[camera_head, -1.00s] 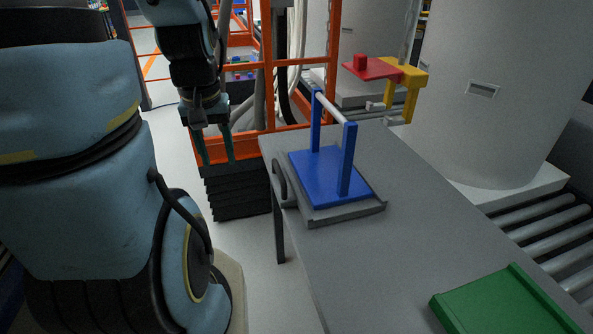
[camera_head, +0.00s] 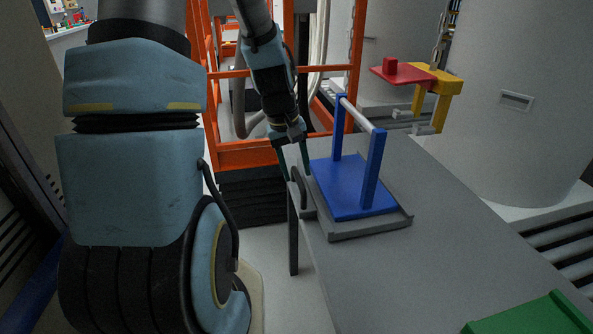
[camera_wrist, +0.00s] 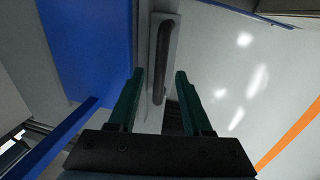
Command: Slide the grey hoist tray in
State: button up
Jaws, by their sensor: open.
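The grey hoist tray (camera_head: 372,228) lies on the grey table and carries a blue base with two uprights and a pale crossbar (camera_head: 360,113). Its dark bow handle (camera_head: 299,190) is on the tray's left end, by the table's edge. My gripper (camera_head: 296,172) is open and empty, close to the handle on its far side in the head view. In the wrist view the handle (camera_wrist: 163,58) shows in line with the gap between the open fingertips (camera_wrist: 160,75). I cannot tell how far the handle is from the fingers in depth.
The table (camera_head: 440,240) has bare room right of the tray. A green plate (camera_head: 535,318) lies at the near right. A yellow hook frame (camera_head: 440,82) with a red plate (camera_head: 400,72) hangs behind. An orange frame (camera_head: 228,155) stands left of the table.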

jog(key=shift+f, duration=0.5)
grip_shut()
dwell(1.2)
